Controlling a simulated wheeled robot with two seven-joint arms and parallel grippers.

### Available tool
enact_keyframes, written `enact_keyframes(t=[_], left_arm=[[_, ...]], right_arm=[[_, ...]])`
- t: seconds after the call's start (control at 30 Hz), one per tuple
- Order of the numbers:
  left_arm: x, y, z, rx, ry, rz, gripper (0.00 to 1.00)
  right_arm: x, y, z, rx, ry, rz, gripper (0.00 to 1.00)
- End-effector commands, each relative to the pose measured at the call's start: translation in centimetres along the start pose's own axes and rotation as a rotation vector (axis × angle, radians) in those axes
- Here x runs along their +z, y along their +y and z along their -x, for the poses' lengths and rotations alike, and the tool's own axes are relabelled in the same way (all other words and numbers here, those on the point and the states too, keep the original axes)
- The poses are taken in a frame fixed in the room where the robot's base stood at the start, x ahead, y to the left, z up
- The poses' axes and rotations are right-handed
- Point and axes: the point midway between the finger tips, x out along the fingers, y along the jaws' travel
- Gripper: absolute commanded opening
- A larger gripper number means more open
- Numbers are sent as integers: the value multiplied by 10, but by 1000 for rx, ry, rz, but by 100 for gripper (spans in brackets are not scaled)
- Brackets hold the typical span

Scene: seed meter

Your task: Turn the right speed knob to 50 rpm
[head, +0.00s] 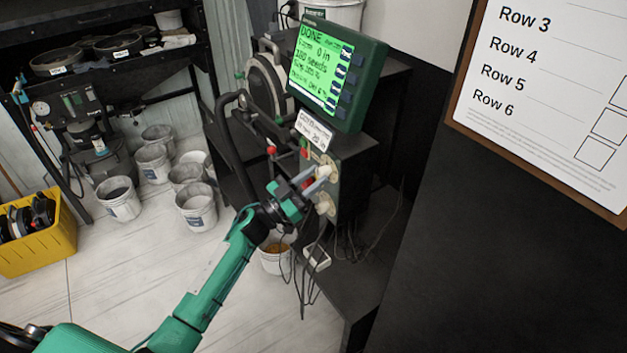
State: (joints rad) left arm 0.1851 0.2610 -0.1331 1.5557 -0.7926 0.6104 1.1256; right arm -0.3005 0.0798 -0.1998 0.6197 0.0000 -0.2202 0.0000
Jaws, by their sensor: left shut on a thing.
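The control box (345,165) under the screen carries two pale round knobs or dials, one above the other in this view. My left gripper (318,178) reaches in from the lower left, its fingers shut on the upper knob (325,170). The fingers partly cover that knob, and its pointer and rpm marks are too small to read. The lower dial (325,204) is clear of the fingers. I cannot tell from this angle which one is the right speed knob. My right gripper is not in view.
A green-framed screen (322,72) reading "DONE" stands above the box, with a small label card (314,130) below it. A red button (304,153) sits near my fingers. Cables (310,270) hang below. White buckets (196,207) and a yellow crate (40,240) stand left.

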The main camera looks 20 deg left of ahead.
Motion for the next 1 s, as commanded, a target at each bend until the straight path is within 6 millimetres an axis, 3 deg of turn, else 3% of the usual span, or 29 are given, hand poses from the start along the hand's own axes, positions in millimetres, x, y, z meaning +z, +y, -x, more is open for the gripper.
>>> enact_keyframes(t=[0.5, 1.0], left_arm=[[1, -5, 0, 175, -1, -419, 6], [-4, -9, -2, 357, 1, -859, 6]], right_arm=[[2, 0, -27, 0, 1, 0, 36], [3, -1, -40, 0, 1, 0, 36]])
